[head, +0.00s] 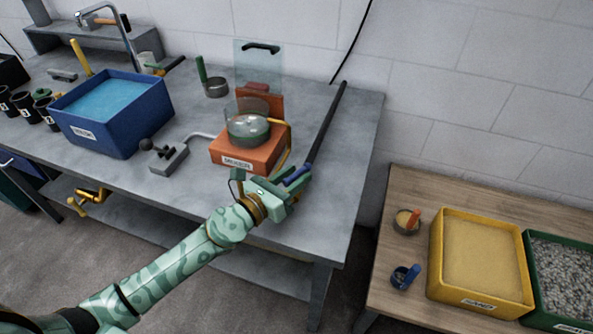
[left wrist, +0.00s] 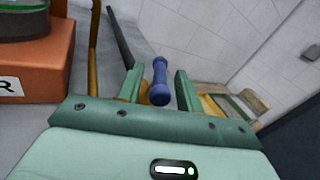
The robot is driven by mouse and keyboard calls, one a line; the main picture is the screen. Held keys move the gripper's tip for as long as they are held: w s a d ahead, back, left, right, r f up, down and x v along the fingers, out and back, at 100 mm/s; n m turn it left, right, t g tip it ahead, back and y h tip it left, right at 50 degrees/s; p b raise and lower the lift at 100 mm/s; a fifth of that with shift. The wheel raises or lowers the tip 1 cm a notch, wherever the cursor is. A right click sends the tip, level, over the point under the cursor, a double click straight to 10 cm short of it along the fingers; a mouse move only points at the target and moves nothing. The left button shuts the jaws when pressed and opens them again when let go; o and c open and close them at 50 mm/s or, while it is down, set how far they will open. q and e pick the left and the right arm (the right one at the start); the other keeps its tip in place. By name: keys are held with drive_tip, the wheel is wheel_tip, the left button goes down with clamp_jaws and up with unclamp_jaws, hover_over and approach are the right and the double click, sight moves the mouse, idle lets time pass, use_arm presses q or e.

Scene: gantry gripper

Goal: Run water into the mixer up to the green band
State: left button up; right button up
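The orange mixer (head: 250,150) stands on the grey bench with a clear round bowl (head: 248,130) on top. My left gripper (head: 292,188) is at the mixer's front right corner. In the left wrist view its green fingers (left wrist: 160,90) are open, with a blue handle (left wrist: 159,72) between them and gaps showing. My right gripper is not in view.
A blue water tub (head: 112,118) stands left of the valve. A clear guard (head: 258,70) rises behind the bowl. A long dark bar (head: 326,125) lies right of the mixer. A wooden table at right holds a yellow sand bin (head: 435,255).

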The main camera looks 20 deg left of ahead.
use_arm(q)
drive_tip(key=shift+w+d, duration=0.3)
drive_tip(key=shift+w, duration=0.3)
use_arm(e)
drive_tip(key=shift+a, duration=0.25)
